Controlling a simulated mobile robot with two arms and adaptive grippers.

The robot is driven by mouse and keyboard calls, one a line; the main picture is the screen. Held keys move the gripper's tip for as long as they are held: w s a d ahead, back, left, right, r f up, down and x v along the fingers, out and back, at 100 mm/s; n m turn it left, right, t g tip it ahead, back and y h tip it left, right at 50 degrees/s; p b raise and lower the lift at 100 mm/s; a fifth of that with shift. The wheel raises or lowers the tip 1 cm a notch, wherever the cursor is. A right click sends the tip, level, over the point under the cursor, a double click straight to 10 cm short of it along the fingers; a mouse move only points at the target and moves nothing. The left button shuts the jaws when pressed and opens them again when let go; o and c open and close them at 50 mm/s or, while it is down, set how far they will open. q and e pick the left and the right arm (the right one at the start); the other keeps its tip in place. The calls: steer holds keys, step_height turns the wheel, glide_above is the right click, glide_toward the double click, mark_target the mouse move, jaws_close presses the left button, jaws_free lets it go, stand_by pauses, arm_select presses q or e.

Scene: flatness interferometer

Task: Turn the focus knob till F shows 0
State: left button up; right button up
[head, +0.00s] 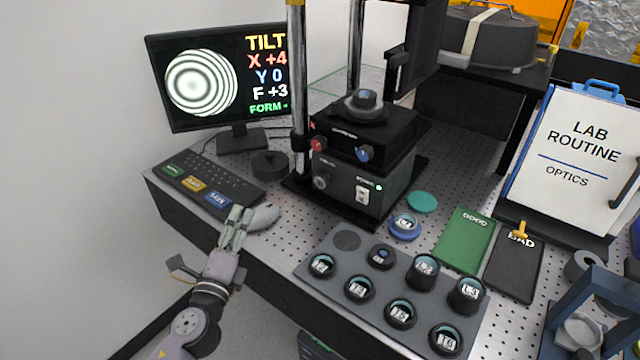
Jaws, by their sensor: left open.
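The monitor (220,80) at the upper left shows a ring pattern and the readings X +4, Y 0 and F +3. The interferometer base (375,195) stands right of it. A dark knob (322,180) is on the left of its front face, its small label too blurred to read; it looks like the focus knob. Above it, the stage carries a red knob (318,145) and a blue knob (365,153). My left gripper (242,215) is open and empty over the table's front edge, left of and nearer than the dark knob, apart from it. My right gripper is out of view.
A grey mouse (265,217) lies right beside my left gripper. The keyboard (205,180) and a black round puck (270,164) are behind it. A lens tray (320,289) fills the front. A chrome post (299,90) rises left of the stage.

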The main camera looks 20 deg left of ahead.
arm_select(q)
steer(key=w+d+m+h, duration=0.1)
steer(key=m+h, duration=0.1)
steer(key=m, duration=0.3)
steer(key=d+m+h, duration=0.2)
steer(key=m+h, duration=0.1)
steer(key=m, duration=0.2)
steer(key=w+d+r+m+h, duration=0.1)
steer(key=d+m+h, duration=0.1)
steer(key=m, duration=0.3)
steer(key=shift+w+d+g+h, duration=0.15)
steer(key=shift+w+g+h, duration=0.15)
steer(key=shift+h, duration=0.4)
steer(key=shift+w+d+f+m+g+h, duration=0.15)
steer(key=shift+f+m+g+h, duration=0.1)
steer(key=shift+m, duration=0.35)
steer(key=shift+s+d+f+m+g+h, duration=0.15)
steer(key=shift+f+m, duration=0.1)
steer(key=shift+m, duration=0.35)
steer(key=p, duration=0.1)
glide_toward(320, 182)
steer(key=x, duration=0.9)
steer(key=shift+w+f, duration=0.15)
steer(key=shift+w, duration=0.15)
steer(key=shift+c, duration=0.5)
steer(key=c, duration=1.1)
